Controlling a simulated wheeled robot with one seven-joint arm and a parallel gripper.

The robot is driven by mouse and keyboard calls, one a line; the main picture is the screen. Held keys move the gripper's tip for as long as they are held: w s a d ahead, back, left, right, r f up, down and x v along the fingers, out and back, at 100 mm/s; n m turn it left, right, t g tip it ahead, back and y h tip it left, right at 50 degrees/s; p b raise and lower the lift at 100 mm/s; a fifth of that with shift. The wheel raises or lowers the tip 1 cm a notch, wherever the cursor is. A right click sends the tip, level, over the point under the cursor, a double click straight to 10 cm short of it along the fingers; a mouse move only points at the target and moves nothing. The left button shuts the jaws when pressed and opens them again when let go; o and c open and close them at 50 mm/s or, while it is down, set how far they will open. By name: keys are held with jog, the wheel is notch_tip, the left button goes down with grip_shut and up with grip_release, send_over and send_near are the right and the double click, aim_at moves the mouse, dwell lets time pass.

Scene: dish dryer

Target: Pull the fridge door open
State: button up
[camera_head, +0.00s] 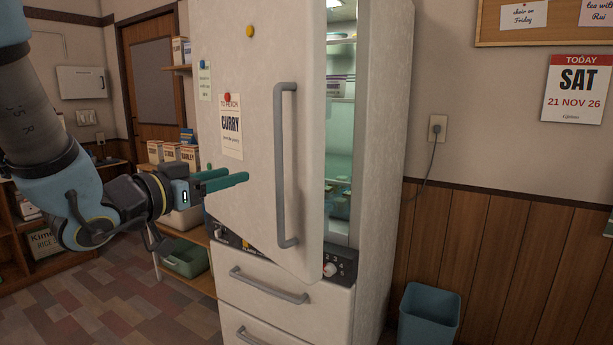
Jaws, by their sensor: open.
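The white fridge door (257,130) stands partly open, its right edge swung out from the cabinet (386,120). A lit gap with shelves (341,120) shows along that edge. The grey vertical bar handle (281,165) is on the right part of the door. My gripper (228,181) has teal fingers pointing right. It is open and empty, left of the handle and apart from it. The fingers overlap the door's lower left part in the picture; I cannot tell whether they touch it.
Drawers with grey handles (268,286) are below the door, under a dark strip with a knob (330,269). A blue bin (429,314) stands on the floor at right. A shelf with boxes (180,154) and a green tub (186,259) are behind my gripper. Tiled floor at lower left is clear.

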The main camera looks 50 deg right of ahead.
aim_at(276, 163)
jog(key=shift+m+g+h, duration=0.3)
jog(key=shift+m+g, duration=0.1)
jog(key=shift+g, duration=0.2)
jog(key=d+p, duration=0.3)
jog(key=d, duration=0.1)
jog(key=d+p, duration=0.3)
jog(key=p, duration=0.1)
jog(key=s+d+p, duration=0.1)
jog(key=d+p, duration=0.2)
jog(key=d, duration=0.1)
jog(key=shift+s+d+r+p, duration=0.1)
jog(key=shift+d+r+p, duration=0.25)
jog(key=shift+p, duration=0.05)
grip_shut()
dwell(0.7)
